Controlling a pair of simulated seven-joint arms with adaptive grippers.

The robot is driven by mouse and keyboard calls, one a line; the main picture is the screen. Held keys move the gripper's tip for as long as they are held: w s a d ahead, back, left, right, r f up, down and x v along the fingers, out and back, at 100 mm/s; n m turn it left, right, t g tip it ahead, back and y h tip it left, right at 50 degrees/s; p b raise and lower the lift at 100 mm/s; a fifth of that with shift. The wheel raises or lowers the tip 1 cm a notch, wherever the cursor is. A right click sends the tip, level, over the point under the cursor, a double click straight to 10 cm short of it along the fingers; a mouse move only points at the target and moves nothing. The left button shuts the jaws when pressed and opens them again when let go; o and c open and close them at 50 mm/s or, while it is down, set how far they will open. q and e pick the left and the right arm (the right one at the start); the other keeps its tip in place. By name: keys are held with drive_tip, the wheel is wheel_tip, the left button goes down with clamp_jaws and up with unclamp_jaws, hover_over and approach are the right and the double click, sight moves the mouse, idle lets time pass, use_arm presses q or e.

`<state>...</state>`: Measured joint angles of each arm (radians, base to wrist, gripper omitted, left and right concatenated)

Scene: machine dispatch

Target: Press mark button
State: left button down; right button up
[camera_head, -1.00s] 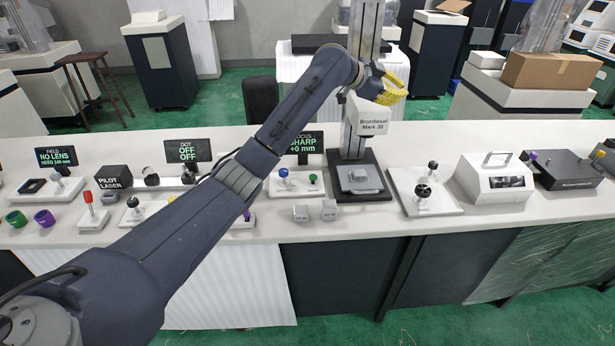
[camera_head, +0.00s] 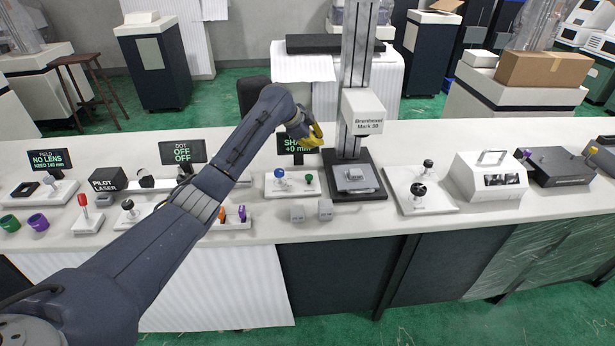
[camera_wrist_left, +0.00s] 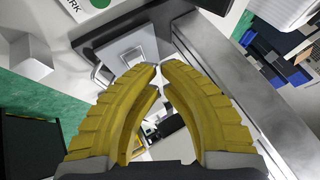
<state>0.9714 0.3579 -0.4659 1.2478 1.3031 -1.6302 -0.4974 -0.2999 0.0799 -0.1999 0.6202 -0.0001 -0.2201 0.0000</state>
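A green button (camera_head: 309,178) sits beside a blue-topped knob (camera_head: 282,174) on a small white panel left of the marking machine. In the left wrist view a green round part (camera_wrist_left: 98,3) is cut off at the top edge, near the letters "RK"; I cannot see the whole label. My left gripper (camera_head: 316,138) has yellow fingers and is above and behind the panel, apart from the button, in front of the focus display. In the left wrist view its fingertips (camera_wrist_left: 160,65) nearly meet with nothing between them. My right gripper is out of view.
The marking machine's white head (camera_head: 362,112) and grey column (camera_head: 357,60) stand close right of my left gripper. Below the head is a dark base (camera_head: 371,188) with a grey fixture (camera_head: 354,177). Two small grey blocks (camera_head: 297,214) lie at the front. The focus display (camera_head: 286,146) is partly hidden.

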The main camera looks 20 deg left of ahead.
sight(309, 178)
use_arm(q)
drive_tip(key=shift+s+a+f, duration=0.1)
drive_tip(key=shift+a+f, duration=0.1)
drive_tip(key=shift+f, duration=0.25)
drive_tip(key=shift+s+a+f, duration=0.1)
drive_tip(key=shift+a+f, duration=0.05)
drive_tip(key=shift+f, duration=0.25)
drive_tip(key=shift+f, duration=0.1)
drive_tip(key=shift+f, duration=4.25)
drive_tip(key=shift+f, duration=0.25)
drive_tip(key=shift+f, duration=0.25)
drive_tip(key=shift+f, duration=0.6)
drive_tip(key=shift+r, duration=1.05)
drive_tip(key=shift+r, duration=0.1)
